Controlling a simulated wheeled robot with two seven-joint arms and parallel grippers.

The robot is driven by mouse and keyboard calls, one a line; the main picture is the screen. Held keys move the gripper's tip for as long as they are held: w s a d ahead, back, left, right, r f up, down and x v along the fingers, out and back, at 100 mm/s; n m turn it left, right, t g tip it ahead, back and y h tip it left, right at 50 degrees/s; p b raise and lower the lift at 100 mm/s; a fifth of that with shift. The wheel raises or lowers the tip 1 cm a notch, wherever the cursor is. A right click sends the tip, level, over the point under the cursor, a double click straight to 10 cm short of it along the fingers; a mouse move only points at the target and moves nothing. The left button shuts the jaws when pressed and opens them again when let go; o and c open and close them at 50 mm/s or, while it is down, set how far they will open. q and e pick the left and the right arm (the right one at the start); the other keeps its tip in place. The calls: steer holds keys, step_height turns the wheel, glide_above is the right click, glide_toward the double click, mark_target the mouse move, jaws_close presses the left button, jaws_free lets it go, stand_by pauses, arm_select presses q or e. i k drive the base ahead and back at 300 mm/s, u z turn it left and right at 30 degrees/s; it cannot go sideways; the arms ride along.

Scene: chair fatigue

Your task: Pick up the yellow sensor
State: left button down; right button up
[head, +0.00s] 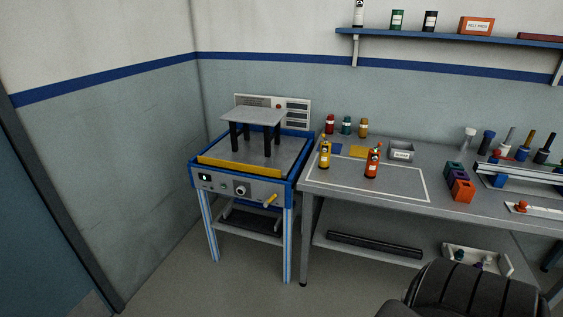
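A small upright yellow object with a dark cap (325,154) stands on the grey workbench (395,188), near the left end of a white outlined rectangle. It may be the yellow sensor, but it is too small to be sure. A similar orange-red object (371,164) stands to its right. Neither of my grippers is in view.
A blue-framed test stand (292,188) with a yellow front bar adjoins the bench on the left. A small grey bin (401,151) and coloured boxes (461,188) stand on the bench. A dark chair (470,291) blocks the lower right. Open floor lies in front of the stand.

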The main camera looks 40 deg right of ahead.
mark_target(325, 157)
steer(key=u, duration=0.1)
steer(key=i, duration=0.9)
steer(key=u, duration=0.05)
